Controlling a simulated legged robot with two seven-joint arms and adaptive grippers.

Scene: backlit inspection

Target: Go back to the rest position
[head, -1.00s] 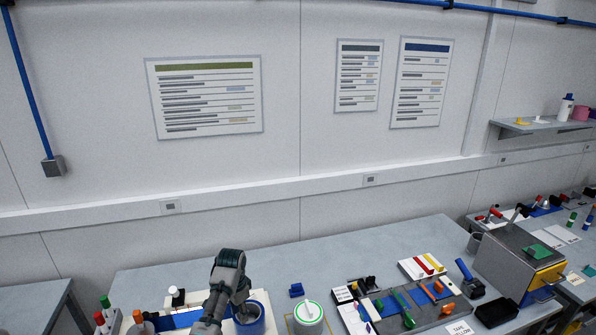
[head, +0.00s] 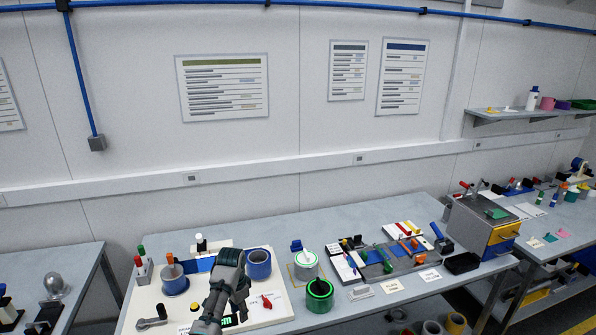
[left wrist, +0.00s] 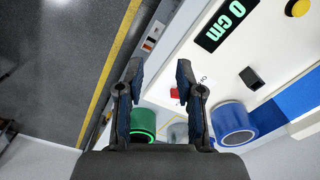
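My left gripper (head: 238,292) is over the white board (head: 272,318) on the bench, in front of a blue cylinder (head: 258,268). In the left wrist view its two fingers (left wrist: 158,72) stand apart with nothing held between them. A small red piece (left wrist: 175,92) shows beyond the gap, lower down on the board. The blue cylinder (left wrist: 232,122) lies right of the fingers there, and a green cylinder (left wrist: 143,124) shows beside the left finger. My right gripper is in neither view.
A digital display (left wrist: 225,26) reads 0 cm. A green-rimmed pot (head: 319,296) and a pale can (head: 305,264) stand right of the board. A grey drawer box (head: 478,225) is farther right. A side table (head: 50,268) stands left across a gap. Floor with a yellow stripe (left wrist: 110,60) lies beyond the bench edge.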

